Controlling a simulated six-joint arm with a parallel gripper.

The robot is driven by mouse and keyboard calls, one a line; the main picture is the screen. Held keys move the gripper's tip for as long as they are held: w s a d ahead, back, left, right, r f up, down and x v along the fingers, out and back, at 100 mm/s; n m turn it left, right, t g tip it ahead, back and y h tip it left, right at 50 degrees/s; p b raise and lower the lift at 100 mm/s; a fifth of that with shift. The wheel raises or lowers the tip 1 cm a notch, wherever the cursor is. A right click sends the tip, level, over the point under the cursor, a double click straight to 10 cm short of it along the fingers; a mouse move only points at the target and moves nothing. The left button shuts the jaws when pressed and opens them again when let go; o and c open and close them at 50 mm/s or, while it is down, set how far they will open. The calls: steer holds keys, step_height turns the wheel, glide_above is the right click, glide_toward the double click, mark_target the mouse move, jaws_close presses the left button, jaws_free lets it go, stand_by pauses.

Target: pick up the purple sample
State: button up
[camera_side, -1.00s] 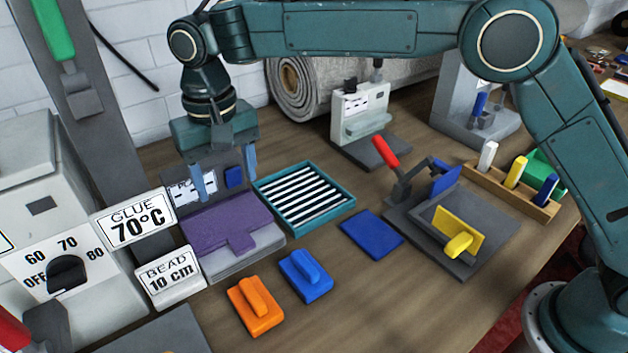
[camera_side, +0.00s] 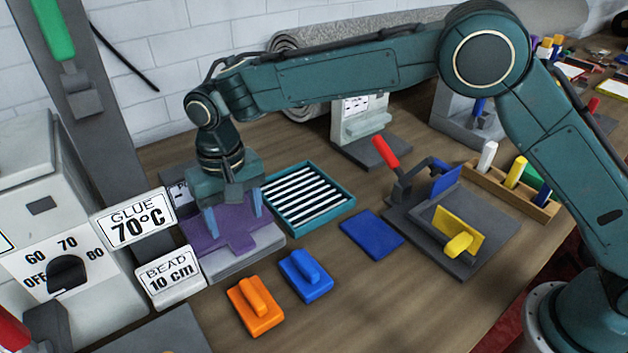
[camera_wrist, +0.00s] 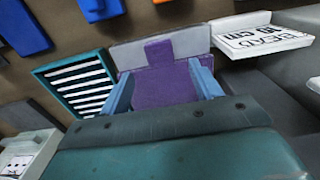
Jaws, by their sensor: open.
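The purple sample (camera_side: 236,238) is a flat T-shaped piece lying on a grey stand (camera_side: 248,258), its tab towards the front. It also shows in the wrist view (camera_wrist: 164,88), with the tab at the top. My gripper (camera_side: 234,222) is open, its two blue fingers pointing down over the purple sample. In the wrist view the fingers (camera_wrist: 162,95) stand on either side of the sample's body. I cannot tell whether the fingertips touch it. The gripper body hides the sample's back part.
A teal tray with striped slats (camera_side: 346,203) stands close on the right. The GLUE sign (camera_side: 134,219) and BEAD sign (camera_side: 170,278) are close on the left. Orange (camera_side: 255,304) and blue (camera_side: 306,276) handled blocks lie in front. A blue sheet (camera_side: 371,235) lies further right.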

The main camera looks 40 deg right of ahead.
mark_target(240, 239)
steer(key=shift+f, duration=2.5)
steer(key=c, duration=1.2)
steer(key=shift+o, duration=0.2)
steer(key=shift+r, duration=0.15)
steer(key=shift+r, duration=0.5)
steer(key=shift+d+r, duration=0.15)
steer(key=d, duration=0.6)
steer(key=s+d, duration=0.1)
steer(key=d, duration=1)
steer(key=shift+s+d, duration=0.2)
steer(key=shift+d, duration=0.1)
